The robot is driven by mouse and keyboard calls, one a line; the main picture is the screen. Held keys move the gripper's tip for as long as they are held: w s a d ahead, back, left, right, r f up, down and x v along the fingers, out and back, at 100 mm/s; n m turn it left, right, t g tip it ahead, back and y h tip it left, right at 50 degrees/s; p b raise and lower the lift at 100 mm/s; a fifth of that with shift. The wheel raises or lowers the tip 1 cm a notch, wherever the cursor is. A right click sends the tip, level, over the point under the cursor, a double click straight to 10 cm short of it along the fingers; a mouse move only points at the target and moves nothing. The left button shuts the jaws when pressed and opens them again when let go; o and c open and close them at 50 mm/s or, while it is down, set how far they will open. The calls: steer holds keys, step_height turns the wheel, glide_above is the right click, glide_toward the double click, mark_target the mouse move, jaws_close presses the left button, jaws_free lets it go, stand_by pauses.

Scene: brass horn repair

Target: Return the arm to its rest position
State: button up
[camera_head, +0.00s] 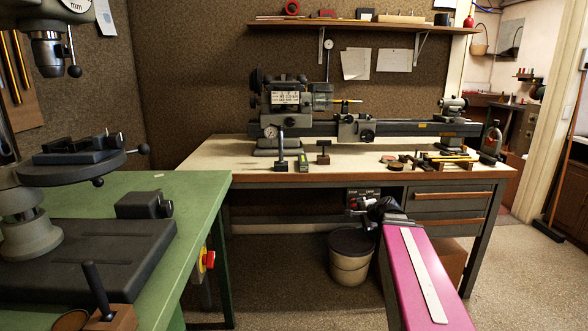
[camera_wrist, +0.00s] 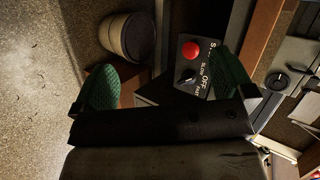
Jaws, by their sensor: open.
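My gripper (camera_wrist: 168,82) is open in the wrist view, with its two green textured pads wide apart. Nothing is held between the pads. The control box (camera_wrist: 197,66) with a red button and a dark knob lies beyond them, close to the right pad. In the head view my pink arm reaches forward from the lower right, low in front of the lathe bench (camera_head: 340,176). The wrist end is small and dark there, below the bench top.
A bucket (camera_head: 350,268) stands on the floor under the bench, near my wrist; it also shows in the wrist view (camera_wrist: 112,36). Bench drawers (camera_head: 455,196) are at right. A green table (camera_head: 190,200) with a drill press stands at left. Floor between is clear.

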steer(key=s+a+f+n+g+h, duration=0.2)
steer(key=s+f+n+g, duration=0.3)
steer(key=s+f, duration=0.4)
steer(key=s+a+f+n+g+h, duration=0.2)
steer(key=s+a+f+n+g, duration=0.2)
steer(key=s+f+n, duration=0.4)
step_height(320, 180, down, 2)
steer(key=shift+s+f+g+h, duration=0.1)
steer(key=shift+s+g+h, duration=0.3)
steer(key=shift+s+g, duration=0.25)
stand_by(0.4)
